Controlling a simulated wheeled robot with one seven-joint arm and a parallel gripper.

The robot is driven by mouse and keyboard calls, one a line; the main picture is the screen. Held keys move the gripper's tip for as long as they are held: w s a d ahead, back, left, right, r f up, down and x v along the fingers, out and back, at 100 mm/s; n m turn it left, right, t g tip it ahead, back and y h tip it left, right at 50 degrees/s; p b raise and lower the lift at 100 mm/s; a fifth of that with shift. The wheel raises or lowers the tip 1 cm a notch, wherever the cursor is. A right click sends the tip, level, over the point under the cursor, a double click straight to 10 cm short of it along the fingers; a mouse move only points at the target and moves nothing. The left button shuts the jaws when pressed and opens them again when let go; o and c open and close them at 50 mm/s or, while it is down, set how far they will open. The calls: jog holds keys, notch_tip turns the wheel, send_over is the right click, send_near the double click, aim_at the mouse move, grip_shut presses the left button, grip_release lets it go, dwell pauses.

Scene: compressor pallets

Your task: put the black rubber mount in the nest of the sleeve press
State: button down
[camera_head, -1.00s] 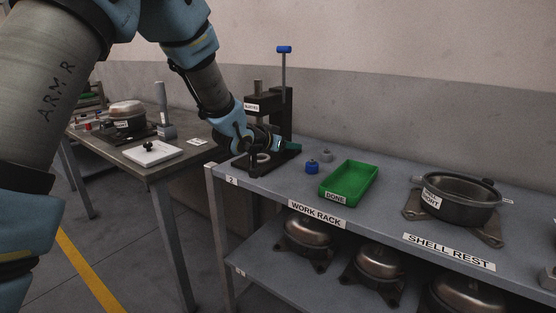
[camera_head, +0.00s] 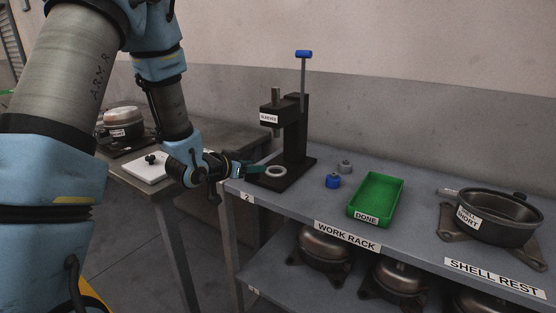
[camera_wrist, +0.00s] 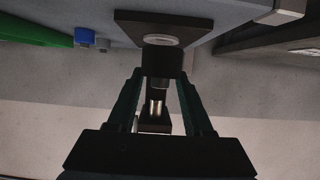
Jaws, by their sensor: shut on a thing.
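The sleeve press (camera_head: 292,130) stands at the left end of the work rack, its blue-knobbed lever up. Its nest, a pale ring (camera_head: 275,171), sits on the dark base plate; the nest also shows at the top of the wrist view (camera_wrist: 161,39). My gripper (camera_head: 260,170) is just left of the nest, low and roughly level with it. In the wrist view its green fingers (camera_wrist: 162,68) are shut on a black block-like thing, the black rubber mount (camera_wrist: 163,60), which appears just short of the ring. In the head view the mount is too small to make out.
A blue part (camera_head: 333,181) and a grey part (camera_head: 345,167) stand between the press and the green DONE tray (camera_head: 371,211). A pot-like shell (camera_head: 497,214) is at right. A white board (camera_head: 150,172) with a small black piece lies on the left table.

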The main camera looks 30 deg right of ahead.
jog(key=p, duration=0.4)
send_over(276, 172)
jog(key=shift+a, duration=0.1)
jog(key=shift+f+p, duration=0.7)
jog(key=shift+f, duration=1.05)
jog(key=shift+f, duration=0.2)
jog(key=shift+c, duration=1.5)
grip_release()
jog(key=shift+r, duration=0.15)
